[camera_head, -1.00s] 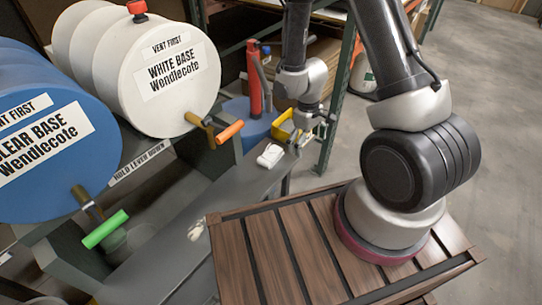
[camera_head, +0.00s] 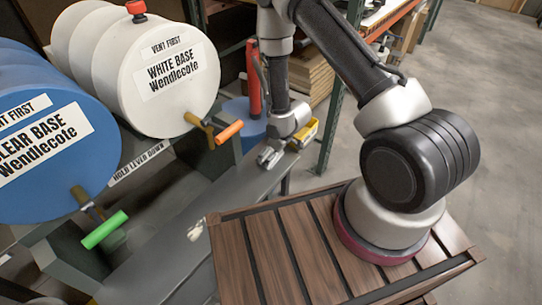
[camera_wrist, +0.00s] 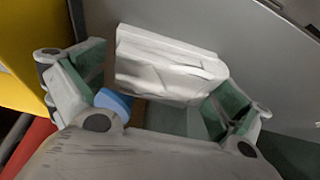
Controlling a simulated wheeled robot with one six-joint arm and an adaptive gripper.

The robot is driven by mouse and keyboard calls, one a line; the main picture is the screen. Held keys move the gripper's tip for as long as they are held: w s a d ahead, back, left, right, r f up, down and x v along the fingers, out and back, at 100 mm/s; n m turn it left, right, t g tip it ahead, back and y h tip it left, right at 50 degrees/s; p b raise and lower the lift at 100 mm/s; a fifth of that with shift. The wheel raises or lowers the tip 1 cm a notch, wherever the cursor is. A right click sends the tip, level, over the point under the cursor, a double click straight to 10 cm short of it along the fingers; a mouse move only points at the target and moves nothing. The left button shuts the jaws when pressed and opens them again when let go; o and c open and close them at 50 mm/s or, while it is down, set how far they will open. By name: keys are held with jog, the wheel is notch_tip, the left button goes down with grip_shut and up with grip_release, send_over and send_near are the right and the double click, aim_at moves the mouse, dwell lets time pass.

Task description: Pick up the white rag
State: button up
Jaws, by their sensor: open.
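The white rag (camera_wrist: 168,62) lies folded on the grey ledge (camera_wrist: 235,30) in the wrist view. It sits between the two green-padded fingers of my gripper (camera_wrist: 157,88), close to the right finger; whether it touches that finger I cannot tell. My gripper is open and points down at the rag. In the head view my gripper (camera_head: 269,157) is low over the far end of the ledge (camera_head: 205,205) and hides most or all of the rag.
A yellow bin (camera_head: 304,134) stands right beside my gripper. A blue container (camera_head: 243,118) and a red cylinder (camera_head: 253,80) are behind it. The white drum's orange-handled tap (camera_head: 229,132) juts out to the left. A small pale crumpled thing (camera_head: 196,229) lies nearer on the ledge.

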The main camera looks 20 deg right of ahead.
jog(key=c, duration=0.7)
jog(key=shift+r, duration=0.1)
